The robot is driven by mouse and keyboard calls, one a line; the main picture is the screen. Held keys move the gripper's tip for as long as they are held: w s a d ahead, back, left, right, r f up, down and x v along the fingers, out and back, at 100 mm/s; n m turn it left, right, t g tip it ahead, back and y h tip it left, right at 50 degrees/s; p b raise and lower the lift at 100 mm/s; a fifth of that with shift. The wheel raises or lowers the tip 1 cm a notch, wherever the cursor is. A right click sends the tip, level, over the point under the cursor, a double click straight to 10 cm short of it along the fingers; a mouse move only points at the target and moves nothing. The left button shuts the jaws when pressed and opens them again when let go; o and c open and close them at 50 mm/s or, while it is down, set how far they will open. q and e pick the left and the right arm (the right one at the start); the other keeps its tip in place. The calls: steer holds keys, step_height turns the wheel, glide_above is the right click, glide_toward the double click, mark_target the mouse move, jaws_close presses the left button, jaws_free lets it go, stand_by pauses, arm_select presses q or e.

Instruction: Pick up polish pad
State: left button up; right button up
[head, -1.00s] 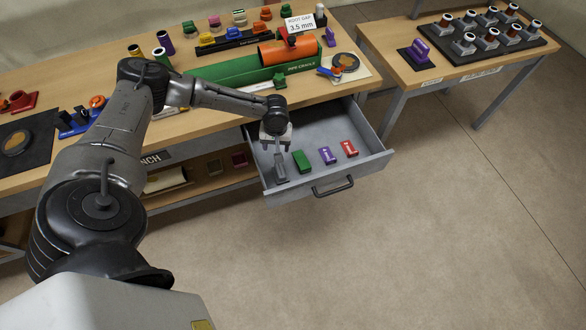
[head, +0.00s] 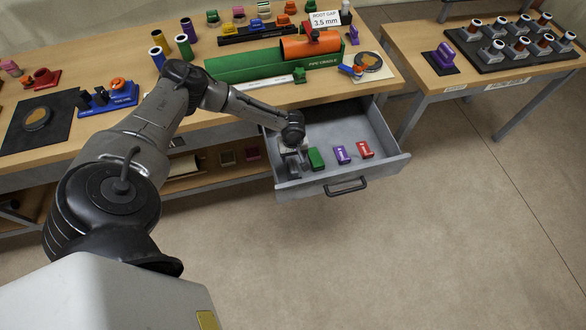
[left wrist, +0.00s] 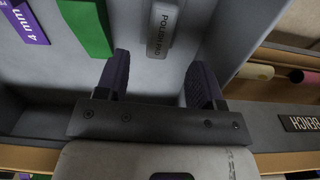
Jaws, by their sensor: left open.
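In the head view the pad (head: 294,169) is partly hidden by my left gripper (head: 291,154). That gripper is open and empty above the pad's near part. In the left wrist view its two dark fingers (left wrist: 160,75) stand apart, with the pad beyond the tips and roughly between them. I see no contact with the pad. My right gripper is not in view.
Right of the pad in the drawer are a green block (head: 316,159), a purple block (head: 342,155) and a red block (head: 364,150). The drawer walls are close around the gripper. The bench above holds a green pipe cradle (head: 245,67) with an orange pipe (head: 300,48).

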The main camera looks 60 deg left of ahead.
mark_target(293, 164)
arm_select(q)
steer(key=shift+d+f+b, duration=0.1)
steer(key=shift+f+b, duration=0.55)
steer(key=shift+f, duration=2)
steer(key=c, duration=1)
